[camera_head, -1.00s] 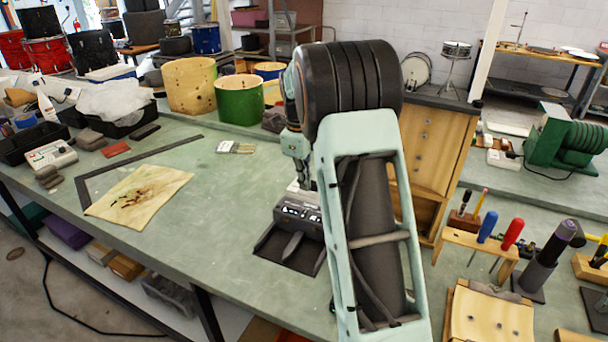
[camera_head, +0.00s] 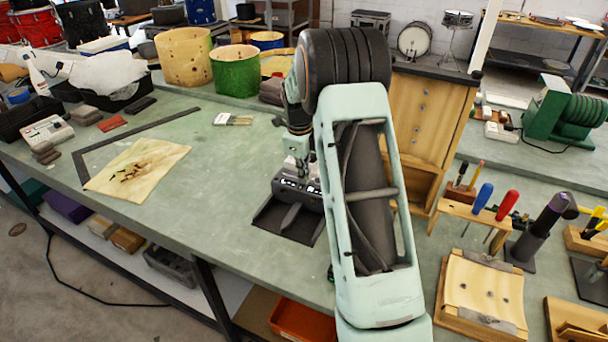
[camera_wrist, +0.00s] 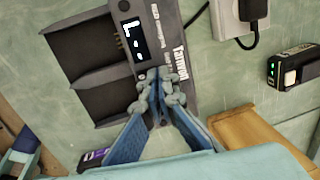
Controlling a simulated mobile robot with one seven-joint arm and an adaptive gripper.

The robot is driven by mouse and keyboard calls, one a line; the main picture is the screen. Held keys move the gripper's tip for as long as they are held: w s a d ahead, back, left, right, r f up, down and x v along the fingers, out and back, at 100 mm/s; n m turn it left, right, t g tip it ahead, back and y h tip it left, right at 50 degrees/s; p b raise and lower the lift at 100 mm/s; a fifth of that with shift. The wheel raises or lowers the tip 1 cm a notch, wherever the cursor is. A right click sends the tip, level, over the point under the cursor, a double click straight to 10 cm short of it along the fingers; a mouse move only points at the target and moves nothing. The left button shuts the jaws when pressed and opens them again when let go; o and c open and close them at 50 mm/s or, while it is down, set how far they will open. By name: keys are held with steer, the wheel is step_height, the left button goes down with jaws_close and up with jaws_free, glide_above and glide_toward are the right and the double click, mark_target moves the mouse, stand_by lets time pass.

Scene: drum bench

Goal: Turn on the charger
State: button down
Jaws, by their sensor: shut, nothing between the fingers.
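The charger (camera_head: 297,188) is a dark unit on the green bench, with two dark bays (camera_head: 285,222) at its front. In the wrist view the charger (camera_wrist: 180,35) shows a lit display with white characters, printed lettering beside it and the two empty bays. My gripper (camera_wrist: 160,78) is shut and empty, its blue fingers together. The fingertips overlap the charger's face near the lettering below the display; I cannot tell whether they touch it. They cover that part of the face, so any button there is hidden. In the head view my gripper (camera_head: 303,165) is just above and behind the charger.
A white socket block (camera_wrist: 233,18) with a black plug and cable is beside the charger. A dark battery-like block (camera_wrist: 292,68) with green lights lies right of it. A wooden cabinet (camera_head: 428,120) and tool rack (camera_head: 470,222) stand to the right.

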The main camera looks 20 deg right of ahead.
steer(key=shift+w+f+b, duration=0.1)
steer(key=shift+f+b, duration=0.3)
steer(key=shift+f, duration=0.1)
steer(key=shift+d+r, duration=0.1)
steer(key=shift+r, duration=0.05)
steer(key=shift+s+a+r, duration=0.2)
steer(key=shift+s+a, duration=0.35)
steer(key=shift+a, duration=0.05)
steer(key=shift+d+r, duration=0.1)
